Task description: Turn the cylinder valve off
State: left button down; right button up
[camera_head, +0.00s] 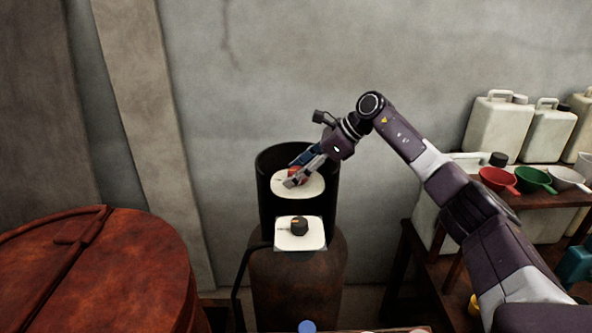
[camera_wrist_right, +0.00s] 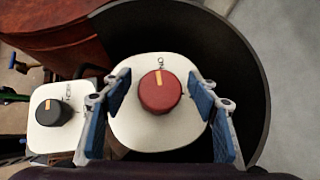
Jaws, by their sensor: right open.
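The cylinder (camera_head: 297,283) is a dark rusty body with a black open collar (camera_head: 268,166) on top. Inside the collar a white plate (camera_wrist_right: 133,130) carries a red round valve knob (camera_wrist_right: 160,92) with a yellow pointer mark. In the head view the red knob is mostly hidden by my right gripper (camera_head: 296,170). In the right wrist view the blue-padded fingers of my right gripper (camera_wrist_right: 161,105) are open, one on each side of the red knob, apart from it. My left gripper is not in view.
A black knob (camera_head: 299,226) sits on a second white plate (camera_head: 290,242) at the collar's front. A rusty vat lid (camera_head: 105,275) is at left. A wooden shelf (camera_head: 545,178) at right holds coloured scoops and white jugs (camera_head: 497,125). The wall stands behind.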

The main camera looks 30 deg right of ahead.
jog(key=c, duration=0.6)
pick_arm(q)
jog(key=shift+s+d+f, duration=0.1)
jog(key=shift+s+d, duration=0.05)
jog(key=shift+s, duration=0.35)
pick_arm(e)
jog(key=c, duration=0.6)
